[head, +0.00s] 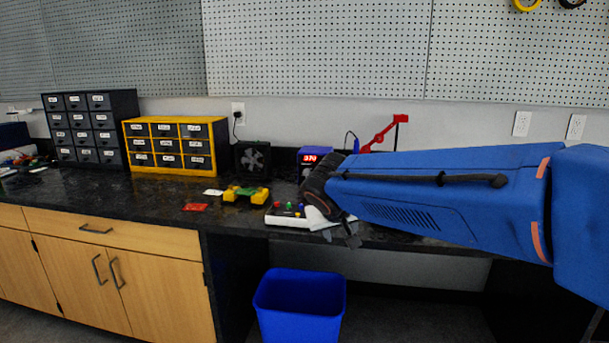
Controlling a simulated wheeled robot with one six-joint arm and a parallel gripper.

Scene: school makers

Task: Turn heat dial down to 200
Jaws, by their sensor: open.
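A blue soldering station (309,157) stands at the back of the dark counter, with a red lit display (316,155) that appears to read 370. Its lower part is hidden behind my blue arm, and I cannot make out the heat dial. My gripper (342,238) is at the counter's front edge, in front of and below the station and apart from it. Its dark fingers point downward and are open, with nothing visible between them.
A white board with coloured knobs (290,216) lies beside my gripper. A yellow-green device (246,193) and a red piece (195,207) lie to the left. A black fan (252,158) and drawer cabinets (175,145) stand behind. A blue bin (300,305) is below.

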